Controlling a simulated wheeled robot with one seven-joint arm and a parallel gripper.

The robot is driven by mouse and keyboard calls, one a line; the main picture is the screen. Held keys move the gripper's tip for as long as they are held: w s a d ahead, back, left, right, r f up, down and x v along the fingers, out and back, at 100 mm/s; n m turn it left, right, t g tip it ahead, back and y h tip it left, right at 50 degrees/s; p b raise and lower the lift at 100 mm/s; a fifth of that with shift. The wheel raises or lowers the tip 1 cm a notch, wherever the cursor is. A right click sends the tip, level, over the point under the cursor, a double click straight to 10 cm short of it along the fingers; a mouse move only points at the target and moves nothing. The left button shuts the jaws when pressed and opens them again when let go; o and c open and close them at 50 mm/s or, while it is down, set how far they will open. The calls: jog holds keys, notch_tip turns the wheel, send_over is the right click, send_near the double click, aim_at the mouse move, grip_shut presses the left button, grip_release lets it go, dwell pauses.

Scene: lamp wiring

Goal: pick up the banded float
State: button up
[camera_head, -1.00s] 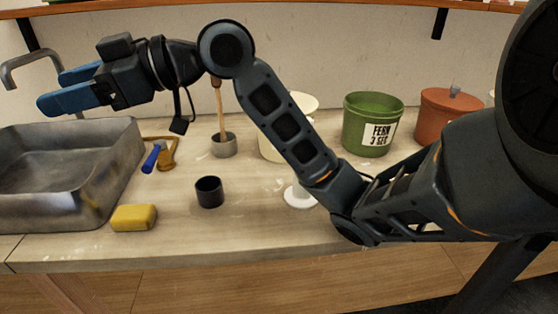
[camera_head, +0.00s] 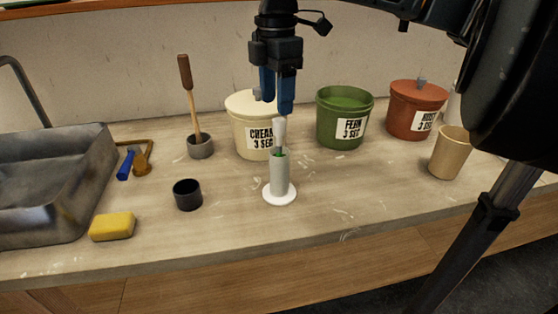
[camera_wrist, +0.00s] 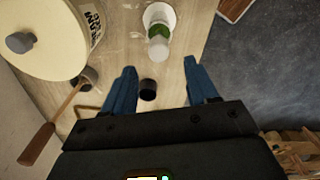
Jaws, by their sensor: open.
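The banded float (camera_head: 280,133) appears as a slim whitish piece with green near its lower part. It stands upright at the top of a pale grey post on a round white base (camera_head: 268,196). My gripper (camera_head: 277,98) points down, with its blue fingers just above the float's top. In the wrist view the float (camera_wrist: 158,46) lies just beyond the open fingertips (camera_wrist: 160,68), roughly between their lines, with green behind its white end. The fingers look empty. Whether they touch the float cannot be told, but they seem apart from it.
A cream bucket (camera_head: 242,106) stands close behind the post. A green bucket (camera_head: 343,132), a rust bucket (camera_head: 408,122) and a tan cup (camera_head: 448,158) stand right. A black cup (camera_head: 187,195), yellow sponge (camera_head: 112,227) and metal sink (camera_head: 50,190) are left. The front bench is clear.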

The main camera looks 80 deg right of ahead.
aim_at(279, 119)
jog(key=f, duration=0.7)
jog(key=shift+s+d+f+p, duration=0.2)
jog(key=shift+f+p, duration=0.1)
grip_shut()
dwell(0.4)
